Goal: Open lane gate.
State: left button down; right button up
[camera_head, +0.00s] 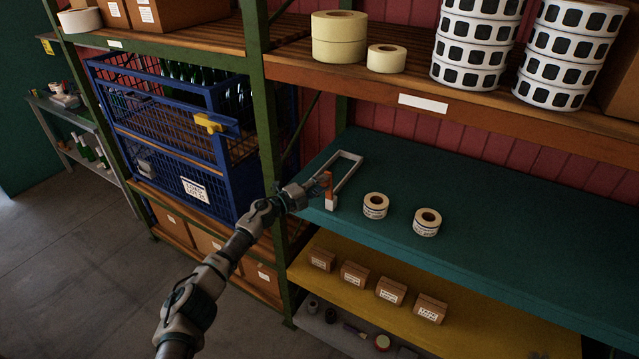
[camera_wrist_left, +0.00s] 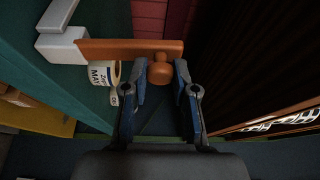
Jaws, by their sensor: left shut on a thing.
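The lane gate is an orange bar (camera_head: 328,183) at the front end of a pale rail lane (camera_head: 347,172) on the teal shelf. In the left wrist view the orange bar (camera_wrist_left: 125,47) runs sideways from a white block (camera_wrist_left: 62,46) and carries a round orange knob (camera_wrist_left: 160,70). My left gripper (camera_head: 306,194) is at the gate, at the shelf's left end. In the left wrist view its two blue fingers (camera_wrist_left: 161,78) sit on either side of the knob, shut on it. My right gripper is not in view.
Two label rolls (camera_head: 375,206) (camera_head: 427,222) stand on the teal shelf (camera_head: 520,225) right of the lane. A green post (camera_head: 262,100) and a blue wire crate (camera_head: 165,110) are left of the gate. Small boxes (camera_head: 354,274) line the yellow shelf below.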

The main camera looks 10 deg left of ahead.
pick_arm(q)
jog(key=shift+s+d+f+m, duration=0.2)
jog(key=shift+d+m, duration=0.1)
jog(key=shift+d, duration=0.2)
jog(key=c, duration=0.9)
grip_release()
jog(key=shift+a, duration=0.1)
jog(key=shift+w, duration=0.1)
jog(key=shift+s+a, duration=0.2)
jog(key=shift+a, duration=0.05)
jog(key=v, duration=1.1)
jog(key=shift+a, duration=0.3)
jog(key=shift+d, duration=0.15)
